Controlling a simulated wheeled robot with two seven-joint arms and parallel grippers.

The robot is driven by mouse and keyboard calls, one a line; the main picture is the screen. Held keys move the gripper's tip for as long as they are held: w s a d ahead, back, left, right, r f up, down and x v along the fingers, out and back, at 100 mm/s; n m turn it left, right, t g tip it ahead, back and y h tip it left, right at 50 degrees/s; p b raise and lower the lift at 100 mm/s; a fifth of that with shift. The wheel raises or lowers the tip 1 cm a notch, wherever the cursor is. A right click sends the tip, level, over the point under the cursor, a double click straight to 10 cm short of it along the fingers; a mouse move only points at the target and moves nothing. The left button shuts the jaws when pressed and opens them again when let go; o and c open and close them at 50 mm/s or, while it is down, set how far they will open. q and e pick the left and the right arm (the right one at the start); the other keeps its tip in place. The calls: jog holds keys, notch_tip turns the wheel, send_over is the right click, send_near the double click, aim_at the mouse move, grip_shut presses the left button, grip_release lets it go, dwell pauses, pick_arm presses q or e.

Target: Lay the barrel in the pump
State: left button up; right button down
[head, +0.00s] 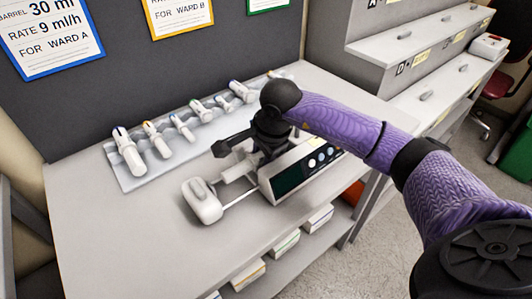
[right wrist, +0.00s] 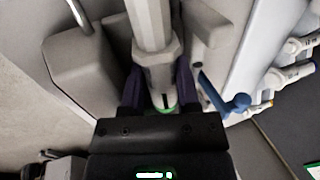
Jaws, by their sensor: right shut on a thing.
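The pump (head: 300,168) is a pale box with a dark screen and round buttons, lying on the white table. Its white end block (head: 203,203) sticks out to the left on thin rods. My right gripper (head: 250,143) is over the pump's rear side. In the right wrist view its dark fingers (right wrist: 158,88) are shut on a pale barrel (right wrist: 152,30) with a green band by the jaws. The barrel runs along between pale parts of the pump (right wrist: 85,75). I cannot tell whether it rests in the pump's cradle. My left gripper is not in view.
A grey rack (head: 165,168) behind the pump holds several barrels with coloured bands. A blue rod with a round end (right wrist: 238,103) is close beside my right gripper. Ward cards (head: 50,35) hang on the dark panel. The table's front left (head: 110,240) is clear.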

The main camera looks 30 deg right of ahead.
jog(key=shift+s+a+f+g, duration=0.15)
jog(key=shift+s+a+f, duration=0.1)
jog(key=shift+f, duration=0.2)
jog(key=shift+s+a+f+g, duration=0.15)
jog(key=shift+s+f, duration=0.05)
jog(key=shift+f, duration=0.25)
jog(key=c, duration=0.6)
grip_release()
jog(key=shift+w+a+r+p, duration=0.1)
jog(key=shift+w+r+p, duration=0.05)
jog(key=shift+r+p, duration=0.35)
jog(key=shift+w+a+r+p, duration=0.1)
jog(key=shift+w+r+p, duration=0.1)
jog(key=shift+r+p, duration=0.25)
jog(key=shift+w+r, duration=0.1)
jog(key=shift+r, duration=0.2)
jog(key=shift+p+v, duration=0.55)
jog(key=shift+v, duration=0.25)
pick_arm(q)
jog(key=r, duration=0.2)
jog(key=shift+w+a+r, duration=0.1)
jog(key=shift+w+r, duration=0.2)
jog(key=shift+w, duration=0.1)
pick_arm(e)
jog(key=shift+w, duration=0.2)
